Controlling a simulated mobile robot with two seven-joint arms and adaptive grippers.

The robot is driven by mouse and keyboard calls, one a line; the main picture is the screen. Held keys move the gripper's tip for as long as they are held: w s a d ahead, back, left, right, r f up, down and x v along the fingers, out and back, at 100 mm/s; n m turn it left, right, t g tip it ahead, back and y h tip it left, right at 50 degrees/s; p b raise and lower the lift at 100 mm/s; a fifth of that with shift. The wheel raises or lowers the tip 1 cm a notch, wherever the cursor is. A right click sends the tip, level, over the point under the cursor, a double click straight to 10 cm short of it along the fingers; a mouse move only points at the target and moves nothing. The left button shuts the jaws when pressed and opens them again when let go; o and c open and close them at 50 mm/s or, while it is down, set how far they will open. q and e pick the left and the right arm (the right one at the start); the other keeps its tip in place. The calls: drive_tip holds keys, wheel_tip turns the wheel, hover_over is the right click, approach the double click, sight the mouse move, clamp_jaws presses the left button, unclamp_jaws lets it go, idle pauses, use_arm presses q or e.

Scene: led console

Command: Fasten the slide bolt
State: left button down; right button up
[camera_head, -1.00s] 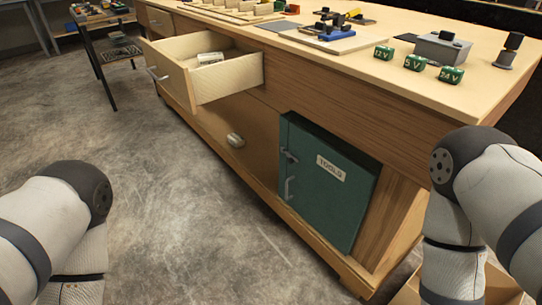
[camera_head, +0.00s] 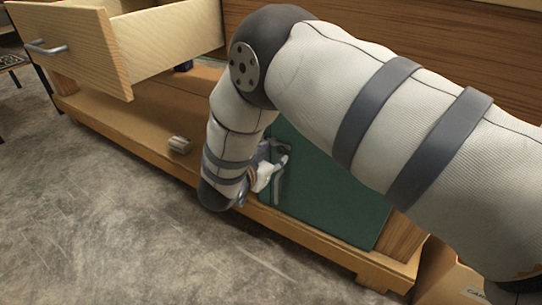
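The green cabinet door (camera_head: 335,205) is set low in the wooden workbench and looks closed. The slide bolt (camera_head: 281,148) is near its upper left edge, partly covered by my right arm and gripper. The grey door handle (camera_head: 277,186) is just below the bolt. My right gripper (camera_head: 266,174) is close to the bolt and handle. Its fingers are mostly hidden behind my forearm, so I cannot tell whether they are open or touching the bolt. The bolt's exact position is also unclear. My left gripper is out of view.
An open wooden drawer (camera_head: 170,40) juts out at the upper left. A cardboard box (camera_head: 450,285) is at the lower right. The concrete floor (camera_head: 110,230) at left is clear.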

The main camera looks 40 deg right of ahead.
sight(280, 150)
drive_tip(key=x, duration=0.4)
drive_tip(key=shift+w+d+f+b, duration=0.1)
drive_tip(key=shift+b, duration=0.3)
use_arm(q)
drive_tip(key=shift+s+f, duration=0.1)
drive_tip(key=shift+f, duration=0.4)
use_arm(e)
clamp_jaws()
drive_tip(key=w, duration=0.1)
drive_tip(key=w+a, duration=0.1)
drive_tip(key=w, duration=0.1)
drive_tip(key=shift+a, duration=0.15)
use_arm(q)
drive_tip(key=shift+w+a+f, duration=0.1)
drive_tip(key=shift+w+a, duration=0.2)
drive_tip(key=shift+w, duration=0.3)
use_arm(e)
drive_tip(key=shift+s, duration=0.1)
unclamp_jaws()
